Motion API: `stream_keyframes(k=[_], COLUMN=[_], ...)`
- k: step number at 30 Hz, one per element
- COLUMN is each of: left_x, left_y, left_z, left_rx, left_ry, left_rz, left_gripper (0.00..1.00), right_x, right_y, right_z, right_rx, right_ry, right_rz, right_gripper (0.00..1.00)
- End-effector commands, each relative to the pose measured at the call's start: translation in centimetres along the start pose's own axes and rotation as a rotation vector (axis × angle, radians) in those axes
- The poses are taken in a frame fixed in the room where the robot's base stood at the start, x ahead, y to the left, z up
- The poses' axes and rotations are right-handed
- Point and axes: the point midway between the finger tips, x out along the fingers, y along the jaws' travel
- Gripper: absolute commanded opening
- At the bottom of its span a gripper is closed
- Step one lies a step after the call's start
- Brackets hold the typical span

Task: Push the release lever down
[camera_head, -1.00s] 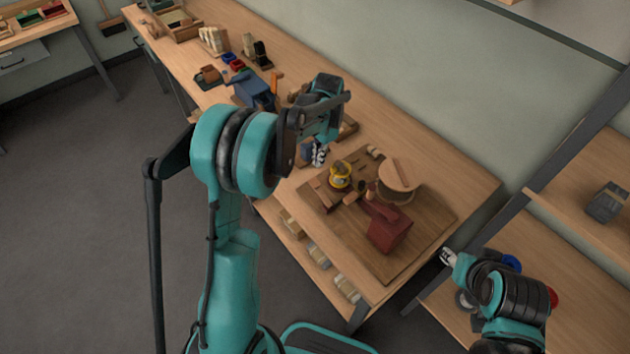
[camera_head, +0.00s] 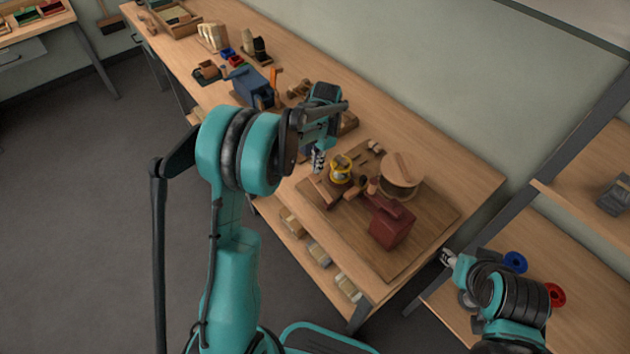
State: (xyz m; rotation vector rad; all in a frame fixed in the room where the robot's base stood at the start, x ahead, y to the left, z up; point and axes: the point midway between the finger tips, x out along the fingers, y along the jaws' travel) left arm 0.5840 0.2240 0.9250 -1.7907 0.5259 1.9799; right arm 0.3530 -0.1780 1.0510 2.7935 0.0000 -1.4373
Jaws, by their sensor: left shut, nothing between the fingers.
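A blue machine (camera_head: 254,88) stands on the workbench behind my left arm. A slim orange lever (camera_head: 275,86) stands roughly upright at its right side; it is the only clear lever-like part I see. My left gripper (camera_head: 318,162) is shut and empty, pointing down at the near left of the wooden board, well to the right of and nearer than the orange lever. My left arm hides part of the bench below the blue machine. My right gripper (camera_head: 446,257) is off the bench's right end, too small to tell if open.
The wooden board (camera_head: 425,240) bears a dark red machine (camera_head: 391,222), a yellow-rimmed cup (camera_head: 341,168) and a round wooden disc (camera_head: 400,170). Blue (camera_head: 515,262) and red (camera_head: 554,294) rings lie on the right table. Bare bench lies along the wall.

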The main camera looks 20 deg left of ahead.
Motion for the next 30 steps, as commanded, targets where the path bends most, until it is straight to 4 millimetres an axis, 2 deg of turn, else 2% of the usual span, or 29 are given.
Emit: stream_keyframes(k=[1, 5, 19, 28, 30], left_x=[0.9, 1.8, 2.2, 5.6, 5.3], left_y=[0.0, 0.0, 0.0, 0.0, 0.0], left_z=[0.0, 0.0, 0.0, -0.4, -0.4], left_rx=[0.0, 0.0, 0.0, 0.0, 0.0], left_ry=[0.0, 0.0, 0.0, 0.0, 0.0], left_rz=[0.0, 0.0, 0.0, 0.0, 0.0], left_gripper=[0.0, 0.0, 0.0, 0.0, 0.0], right_x=[0.6, 1.0, 1.2, 3.3, 3.1], right_y=[0.0, 0.0, 0.0, 0.0, 0.0], right_z=[0.4, 0.7, 0.9, 2.4, 2.2], right_rx=[0.0, 0.0, 0.0, 0.0, 0.0], right_ry=[0.0, 0.0, 0.0, 0.0, 0.0], right_rz=[0.0, 0.0, 0.0, 0.0, 0.0], right_gripper=[0.4, 0.4, 0.4, 0.4, 0.4])
